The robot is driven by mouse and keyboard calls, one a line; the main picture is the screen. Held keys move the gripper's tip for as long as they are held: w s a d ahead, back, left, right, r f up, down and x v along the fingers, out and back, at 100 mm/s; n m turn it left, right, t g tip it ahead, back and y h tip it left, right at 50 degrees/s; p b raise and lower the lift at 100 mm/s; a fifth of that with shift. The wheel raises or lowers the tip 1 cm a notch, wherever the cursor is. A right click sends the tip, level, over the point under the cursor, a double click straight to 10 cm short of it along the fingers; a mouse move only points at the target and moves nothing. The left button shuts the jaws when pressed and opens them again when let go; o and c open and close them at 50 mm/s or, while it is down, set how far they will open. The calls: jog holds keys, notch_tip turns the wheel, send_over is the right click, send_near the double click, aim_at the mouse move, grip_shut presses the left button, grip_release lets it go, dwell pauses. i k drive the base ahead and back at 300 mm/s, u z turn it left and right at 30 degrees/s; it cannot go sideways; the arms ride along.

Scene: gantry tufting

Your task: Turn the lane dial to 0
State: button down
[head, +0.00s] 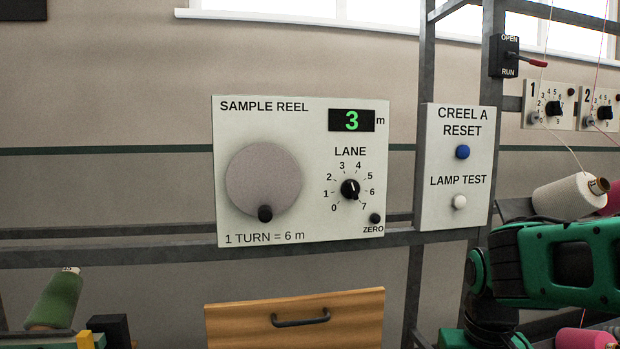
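The lane dial (349,189) is a small black knob on the pale sample reel panel (315,225), under the word LANE. Numbers 0 to 7 run clockwise around it, with 0 at lower left and 7 at lower right. Its narrow end appears to point to the lower right, toward 7, though it is small in the picture. Nothing touches the dial. Green and black links of my arm show at the lower right, well away from the panel. My gripper is not in view.
Left of the dial is a grey reel disc (263,175) with a black crank knob (265,213). The display (352,120) reads 3 m. A ZERO button (375,218) sits close below right. The reset and lamp test panel (456,210) and a wooden drawer (290,330) are nearby.

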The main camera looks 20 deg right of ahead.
aim_at(350, 189)
jog(key=u, duration=1.35)
jog(key=k, duration=1.05)
jog(key=z, duration=1.05)
